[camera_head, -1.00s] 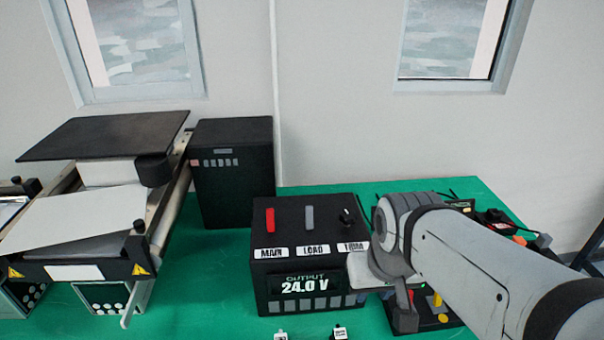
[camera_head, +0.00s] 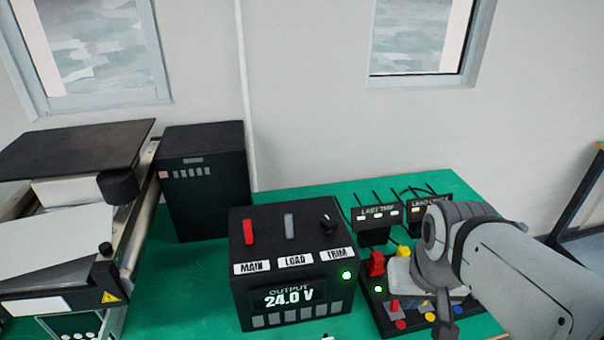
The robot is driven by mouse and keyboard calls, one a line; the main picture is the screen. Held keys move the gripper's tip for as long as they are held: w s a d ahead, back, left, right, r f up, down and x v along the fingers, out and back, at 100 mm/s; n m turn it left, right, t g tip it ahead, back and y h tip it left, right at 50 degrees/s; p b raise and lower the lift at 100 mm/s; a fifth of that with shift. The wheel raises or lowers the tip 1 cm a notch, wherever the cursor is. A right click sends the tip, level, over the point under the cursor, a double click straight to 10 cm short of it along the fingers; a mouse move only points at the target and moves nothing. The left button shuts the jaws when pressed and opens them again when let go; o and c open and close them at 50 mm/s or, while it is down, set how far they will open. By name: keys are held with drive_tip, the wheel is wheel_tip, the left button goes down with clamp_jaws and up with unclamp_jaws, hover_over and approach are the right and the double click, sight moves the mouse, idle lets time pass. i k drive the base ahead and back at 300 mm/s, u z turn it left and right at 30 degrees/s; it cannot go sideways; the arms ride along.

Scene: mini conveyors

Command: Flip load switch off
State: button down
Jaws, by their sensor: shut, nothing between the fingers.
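The black power supply box (camera_head: 292,260) stands on the green table and its display reads 24.0 V. On its top are a red MAIN switch (camera_head: 249,231), a grey LOAD switch (camera_head: 290,226) and a black TRIM knob (camera_head: 327,224). The LOAD lever stands roughly upright in the picture; I cannot tell its on or off side. A green light (camera_head: 346,275) glows on the box front. My gripper (camera_head: 443,325) is shut and empty, to the right of the box and apart from the switches, in front of a control panel. Its tips are hard to make out.
The control panel (camera_head: 373,291) with coloured buttons lies right of the box, partly hidden by my arm. A black cabinet (camera_head: 207,210) and a conveyor (camera_head: 128,228) are at left. The space above the box is clear.

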sight(288, 218)
drive_tip(key=z, duration=0.1)
drive_tip(key=k, duration=0.9)
drive_tip(key=u, duration=0.55)
drive_tip(key=i, duration=1)
drive_tip(key=u, duration=0.05)
